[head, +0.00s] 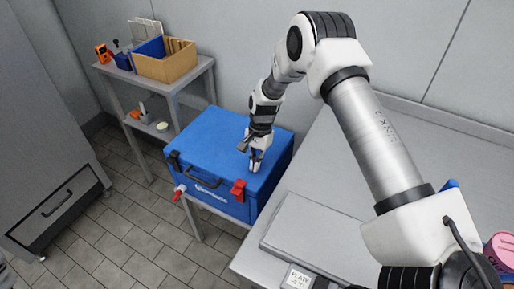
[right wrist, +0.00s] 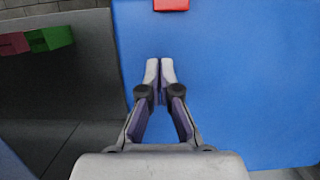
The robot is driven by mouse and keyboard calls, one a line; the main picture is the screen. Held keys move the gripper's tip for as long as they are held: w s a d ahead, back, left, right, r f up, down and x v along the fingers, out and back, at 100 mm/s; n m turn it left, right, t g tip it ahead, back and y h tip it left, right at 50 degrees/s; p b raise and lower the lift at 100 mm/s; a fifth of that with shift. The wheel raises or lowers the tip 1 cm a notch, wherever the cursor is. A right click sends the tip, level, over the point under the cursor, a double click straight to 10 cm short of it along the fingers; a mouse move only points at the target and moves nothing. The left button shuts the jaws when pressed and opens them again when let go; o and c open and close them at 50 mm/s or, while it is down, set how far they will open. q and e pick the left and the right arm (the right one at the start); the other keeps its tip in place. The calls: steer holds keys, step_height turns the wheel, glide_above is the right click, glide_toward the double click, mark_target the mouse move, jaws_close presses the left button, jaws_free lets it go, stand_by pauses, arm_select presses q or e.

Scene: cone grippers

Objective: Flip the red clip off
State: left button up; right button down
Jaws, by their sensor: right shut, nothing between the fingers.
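The blue box (head: 215,140) stands with its lid closed, and its lid also fills much of the right wrist view (right wrist: 230,90). The red clip (head: 238,189) is on the box's front edge, right of the handle. In the right wrist view the red clip (right wrist: 171,5) is cut off by the top edge. My right gripper (head: 254,168) is over the lid, behind the clip and a little right of it. Its fingers (right wrist: 159,66) are together, empty and apart from the clip. I cannot tell whether the tips touch the lid. My left gripper is not in view.
A black latch (head: 174,160) is on the box's left front, with a red tap (head: 179,192) below. A grey worktop (head: 330,190) lies to the right. A shelf (head: 165,85) with a cardboard box (head: 166,66) is behind left. The floor (head: 130,235) in front is clear.

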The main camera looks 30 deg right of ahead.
mark_target(248, 180)
steer(key=s+a, duration=0.1)
steer(key=s+a+p, duration=0.1)
steer(key=a, duration=0.1)
steer(key=shift+a, duration=0.3)
steer(key=shift+f, duration=0.1)
steer(key=shift+d, duration=0.1)
